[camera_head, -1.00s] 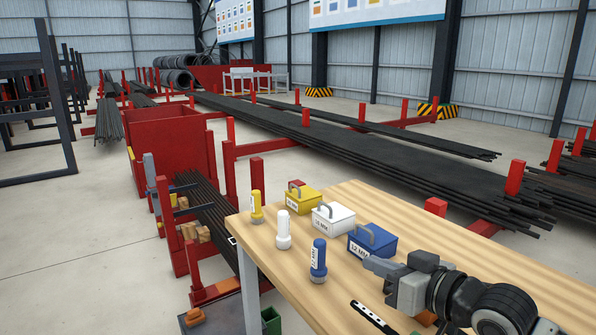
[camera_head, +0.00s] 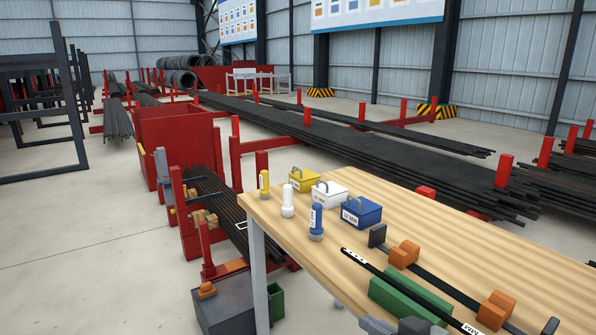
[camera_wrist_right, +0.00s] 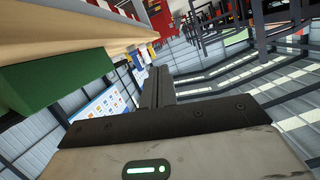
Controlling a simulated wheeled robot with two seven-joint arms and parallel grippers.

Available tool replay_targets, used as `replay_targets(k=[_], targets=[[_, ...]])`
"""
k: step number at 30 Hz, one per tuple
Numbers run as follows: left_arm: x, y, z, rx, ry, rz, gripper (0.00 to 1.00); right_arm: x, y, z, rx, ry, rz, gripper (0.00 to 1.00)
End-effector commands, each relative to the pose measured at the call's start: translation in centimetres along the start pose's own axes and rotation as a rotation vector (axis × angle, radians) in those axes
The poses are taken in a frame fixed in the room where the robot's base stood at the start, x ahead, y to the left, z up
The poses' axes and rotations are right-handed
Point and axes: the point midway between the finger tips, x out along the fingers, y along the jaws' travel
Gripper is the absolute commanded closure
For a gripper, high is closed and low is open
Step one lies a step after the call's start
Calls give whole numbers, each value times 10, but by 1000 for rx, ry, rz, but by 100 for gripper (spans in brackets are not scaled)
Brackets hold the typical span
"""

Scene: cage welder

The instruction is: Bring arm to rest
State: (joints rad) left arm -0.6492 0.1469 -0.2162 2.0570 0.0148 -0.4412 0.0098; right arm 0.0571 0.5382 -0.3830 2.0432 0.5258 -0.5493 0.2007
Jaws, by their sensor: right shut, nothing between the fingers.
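My right gripper (camera_head: 370,322) shows at the bottom edge of the head view, by the near edge of the wooden table; most of its arm is out of frame. In the right wrist view its two fingers (camera_wrist_right: 158,78) are together with nothing between them. The gripper appears apart from the boxes and bottles. My left gripper is in neither view.
Red racks with dark rods stand beyond.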

Motion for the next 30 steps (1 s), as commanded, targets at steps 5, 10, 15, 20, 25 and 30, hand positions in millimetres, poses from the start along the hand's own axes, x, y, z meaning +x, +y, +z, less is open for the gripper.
replay_targets(k=[5,10,15,20,25,30], targets=[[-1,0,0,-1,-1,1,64,-16,-10,71,25,-64,69,100],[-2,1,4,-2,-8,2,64,-54,-25,159,27,-177,182,100],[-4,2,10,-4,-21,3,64,-93,-36,215,3,-283,266,100],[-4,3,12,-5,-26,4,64,-107,-40,231,-10,-320,290,100],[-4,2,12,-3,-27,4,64,-107,-40,231,-12,-321,291,100],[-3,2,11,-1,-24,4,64,-107,-40,231,-11,-321,290,100]])
